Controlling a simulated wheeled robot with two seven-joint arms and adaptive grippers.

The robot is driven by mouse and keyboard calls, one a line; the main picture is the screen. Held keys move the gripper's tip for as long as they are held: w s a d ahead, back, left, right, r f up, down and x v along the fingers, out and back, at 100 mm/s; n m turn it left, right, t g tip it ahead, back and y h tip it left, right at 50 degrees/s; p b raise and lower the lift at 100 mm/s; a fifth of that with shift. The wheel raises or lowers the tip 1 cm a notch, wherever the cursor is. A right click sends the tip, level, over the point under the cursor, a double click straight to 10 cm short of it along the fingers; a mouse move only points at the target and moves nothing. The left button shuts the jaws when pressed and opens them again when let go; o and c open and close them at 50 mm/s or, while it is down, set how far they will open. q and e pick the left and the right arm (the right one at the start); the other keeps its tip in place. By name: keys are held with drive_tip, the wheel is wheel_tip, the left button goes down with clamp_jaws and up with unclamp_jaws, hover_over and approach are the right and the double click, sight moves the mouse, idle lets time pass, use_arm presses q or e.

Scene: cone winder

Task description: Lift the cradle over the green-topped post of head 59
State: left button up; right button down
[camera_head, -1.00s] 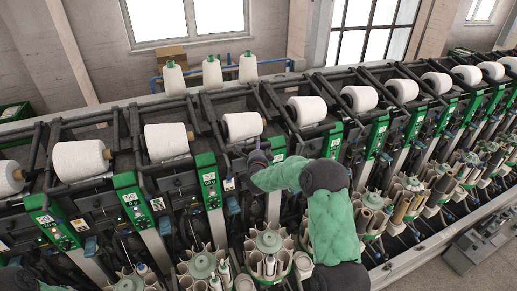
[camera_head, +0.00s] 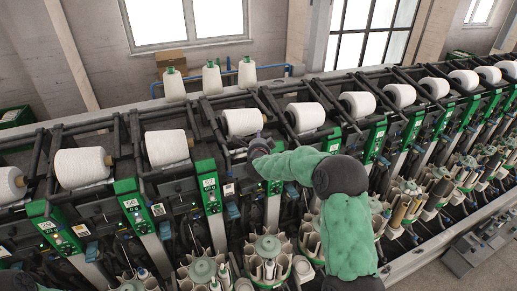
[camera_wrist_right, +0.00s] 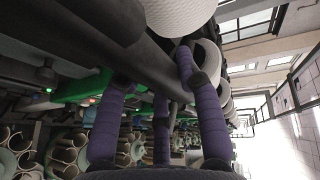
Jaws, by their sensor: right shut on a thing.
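My right gripper (camera_head: 257,146) is at the front of one winding head, just below its white yarn package (camera_head: 242,122). The white package (camera_wrist_right: 180,14) hangs right above the fingers in that view. The green-topped post (camera_head: 275,188) stands just below and right of the gripper, partly behind my forearm. The head's number is too small to read. My left gripper is out of view.
Neighbouring heads with white packages (camera_head: 168,147) (camera_head: 305,116) and green-topped posts (camera_head: 131,201) stand close on both sides. Bobbin magazines (camera_head: 267,260) line the front below my arm. Three white cones (camera_head: 212,78) stand behind the machine.

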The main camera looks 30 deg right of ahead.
wheel_tip(320, 180, up, 2)
drive_tip(key=shift+r, duration=0.1)
drive_tip(key=shift+f, duration=0.2)
drive_tip(key=shift+s, duration=0.1)
drive_tip(key=c, duration=0.8)
unclamp_jaws()
drive_tip(key=v, duration=1.2)
drive_tip(key=shift+f, duration=0.1)
